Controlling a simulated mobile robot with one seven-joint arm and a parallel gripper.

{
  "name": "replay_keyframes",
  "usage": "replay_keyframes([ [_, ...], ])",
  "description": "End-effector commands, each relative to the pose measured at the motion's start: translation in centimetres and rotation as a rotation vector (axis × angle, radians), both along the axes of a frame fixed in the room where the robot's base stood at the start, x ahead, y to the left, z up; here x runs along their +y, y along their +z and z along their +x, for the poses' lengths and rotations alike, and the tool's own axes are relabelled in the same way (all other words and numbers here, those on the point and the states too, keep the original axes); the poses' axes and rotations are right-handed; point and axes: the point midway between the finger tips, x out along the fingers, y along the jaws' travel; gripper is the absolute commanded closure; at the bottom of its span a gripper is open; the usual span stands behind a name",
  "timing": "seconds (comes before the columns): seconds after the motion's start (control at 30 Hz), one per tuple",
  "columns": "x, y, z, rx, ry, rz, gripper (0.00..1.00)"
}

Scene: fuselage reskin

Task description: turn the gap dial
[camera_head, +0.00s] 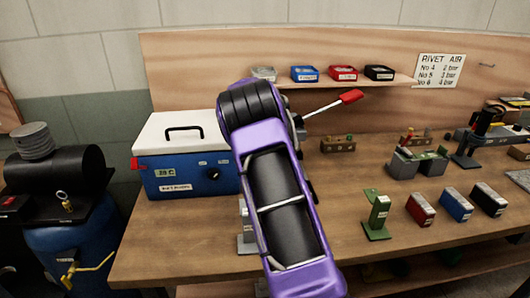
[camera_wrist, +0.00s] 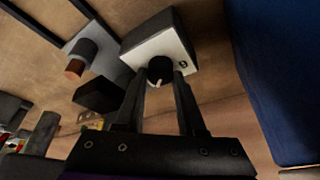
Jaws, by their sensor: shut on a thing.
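The gap dial (camera_wrist: 160,68) is a small round black knob with a pale pointer line, on the whitish face of a box-shaped housing (camera_wrist: 148,42) in the wrist view. My gripper (camera_wrist: 162,76) has a dark finger on each side of the dial and is shut on it. The pointer line aims down in the wrist view. In the head view my purple arm hides the gripper and the dial.
A grey block with a copper-tipped cylinder (camera_wrist: 78,60) sits beside the housing. A blue box with a white lid (camera_head: 185,180) stands left of my arm. A red-handled lever (camera_head: 350,97) sticks out behind it. A green stand (camera_head: 376,215) and several small boxes are at right.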

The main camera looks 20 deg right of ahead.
Motion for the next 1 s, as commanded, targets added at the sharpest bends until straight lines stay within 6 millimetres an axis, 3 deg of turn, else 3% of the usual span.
replay_keyframes([
  [0.33, 0.0, 0.0, 0.0, 0.001, -0.002, 0.002, 1.0],
  [0.37, 0.0, 0.0, 0.0, 0.001, -0.002, 0.002, 0.56],
  [0.5, 0.0, 0.0, 0.0, 0.0, -0.002, 0.001, 0.31],
  [0.83, 0.1, 0.2, 0.0, 0.0, -0.001, 0.0, 0.31],
  [1.0, 0.7, 2.1, -0.5, -0.003, -0.001, 0.001, 0.31],
])
